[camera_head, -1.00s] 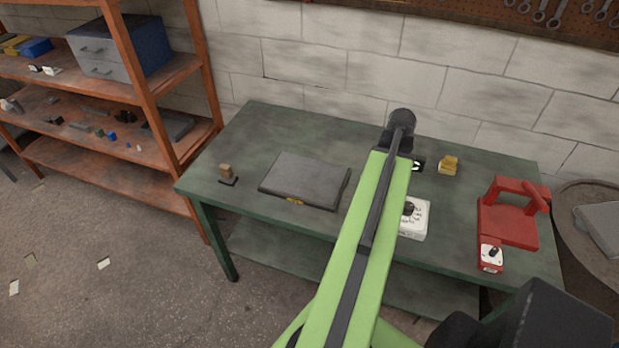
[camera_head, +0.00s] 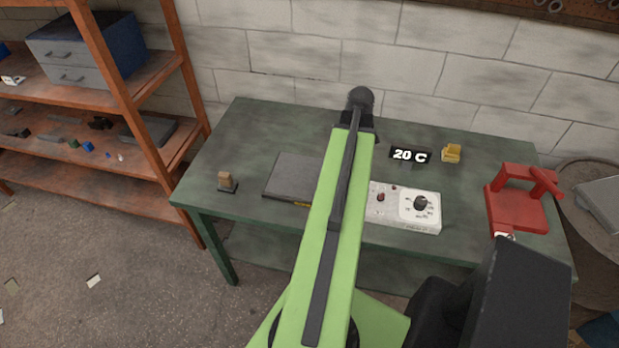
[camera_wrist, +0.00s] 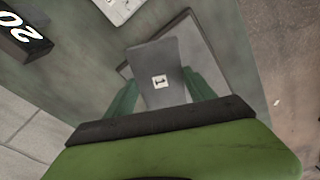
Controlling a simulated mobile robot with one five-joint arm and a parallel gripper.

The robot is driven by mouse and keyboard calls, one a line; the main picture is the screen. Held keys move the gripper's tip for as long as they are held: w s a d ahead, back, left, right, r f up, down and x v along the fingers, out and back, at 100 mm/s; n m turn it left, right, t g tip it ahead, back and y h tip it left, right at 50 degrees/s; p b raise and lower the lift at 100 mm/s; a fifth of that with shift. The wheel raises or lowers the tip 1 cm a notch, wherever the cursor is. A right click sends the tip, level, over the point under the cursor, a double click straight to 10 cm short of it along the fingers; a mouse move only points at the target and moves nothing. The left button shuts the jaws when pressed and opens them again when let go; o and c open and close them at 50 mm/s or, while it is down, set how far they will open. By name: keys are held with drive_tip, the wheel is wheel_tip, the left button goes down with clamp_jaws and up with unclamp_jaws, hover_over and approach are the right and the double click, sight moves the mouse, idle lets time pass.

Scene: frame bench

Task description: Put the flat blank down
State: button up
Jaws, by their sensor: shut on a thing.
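The flat blank (camera_wrist: 153,54) is a grey flat piece with a white label marked "1". My gripper (camera_wrist: 160,82) is shut on it in the wrist view, with a green finger on each side. In that view the blank overlaps a dark grey slab (camera_wrist: 196,41) on the bench; I cannot tell whether they touch. In the head view the slab (camera_head: 288,178) lies on the bench's left half, with its right part hidden behind my green arm. My gripper and the blank are hidden there.
The green bench (camera_head: 245,135) bears a small brown block on a stand (camera_head: 227,181), a white control box with a dial (camera_head: 405,207), a "20 C" display (camera_head: 409,155), a yellow block (camera_head: 452,153) and a red clamp-like device (camera_head: 517,205). An orange shelf (camera_head: 120,90) stands at left.

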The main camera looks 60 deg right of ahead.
drive_tip(key=a+r+n, duration=0.1)
drive_tip(key=n, duration=0.1)
drive_tip(key=s+a+n+p, duration=0.1)
drive_tip(key=shift+r+n, duration=0.4)
drive_tip(key=shift+s+a+n+y, duration=0.1)
drive_tip(key=shift+a+n+y, duration=0.2)
drive_tip(key=shift+n, duration=0.3)
drive_tip(key=shift+w+d+f, duration=0.1)
drive_tip(key=shift+w+f, duration=0.1)
drive_tip(key=shift+f, duration=0.05)
drive_tip(key=b, duration=0.7)
hover_over(310, 177)
drive_tip(key=s, duration=0.1)
wheel_tip(310, 177, down, 7)
drive_tip(key=shift+d+r, duration=0.15)
drive_tip(key=shift+r, duration=0.05)
drive_tip(key=shift+w, duration=0.2)
wheel_tip(310, 177, down, 4)
drive_tip(key=b, duration=0.4)
drive_tip(key=shift+f, duration=0.2)
drive_tip(key=shift+r, duration=0.25)
